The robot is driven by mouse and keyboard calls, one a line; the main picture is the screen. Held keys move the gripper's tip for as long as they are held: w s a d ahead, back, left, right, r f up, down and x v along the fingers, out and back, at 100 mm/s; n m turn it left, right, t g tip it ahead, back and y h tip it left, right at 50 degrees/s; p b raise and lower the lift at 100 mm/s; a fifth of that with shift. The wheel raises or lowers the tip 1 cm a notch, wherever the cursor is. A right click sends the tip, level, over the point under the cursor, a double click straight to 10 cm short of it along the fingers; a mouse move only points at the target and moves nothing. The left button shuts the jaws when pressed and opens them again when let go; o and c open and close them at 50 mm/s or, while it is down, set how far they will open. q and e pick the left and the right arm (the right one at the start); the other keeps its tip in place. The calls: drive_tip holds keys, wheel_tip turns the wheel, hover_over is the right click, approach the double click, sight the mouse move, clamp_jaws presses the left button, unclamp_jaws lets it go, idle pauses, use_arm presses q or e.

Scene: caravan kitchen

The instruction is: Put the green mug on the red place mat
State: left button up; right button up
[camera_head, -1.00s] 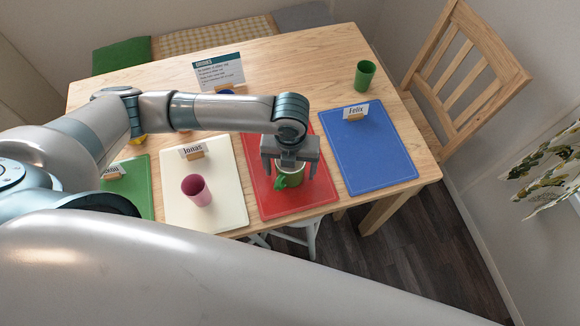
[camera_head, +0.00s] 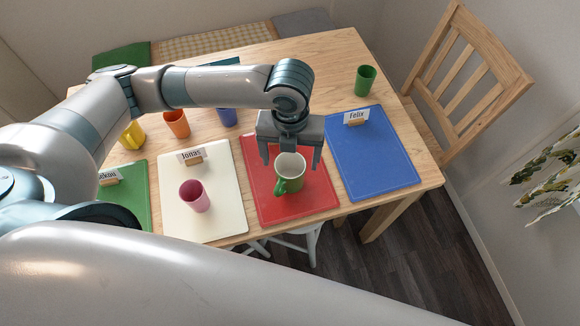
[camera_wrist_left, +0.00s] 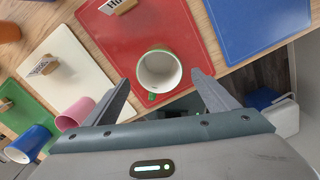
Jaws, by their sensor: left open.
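The green mug (camera_head: 291,174) with a white inside stands upright on the red place mat (camera_head: 315,203), its handle toward the front left. In the left wrist view the mug (camera_wrist_left: 159,72) also sits on the red mat (camera_wrist_left: 125,40), near its front edge. My left gripper (camera_head: 289,158) is open and empty, above and just behind the mug. In the left wrist view its two fingers (camera_wrist_left: 160,90) are apart, and the mug shows beyond and between their tips, clear of both. My right gripper is not in view.
A blue mat (camera_head: 372,160) lies to the right, a cream mat (camera_head: 222,210) with a pink cup (camera_head: 194,195) to the left. Yellow (camera_head: 131,134), orange (camera_head: 176,123) and blue (camera_head: 227,116) cups stand farther back. A green cup (camera_head: 365,79) stands back right.

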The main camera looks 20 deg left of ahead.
use_arm(q)
drive_tip(key=shift+r, duration=1.8)
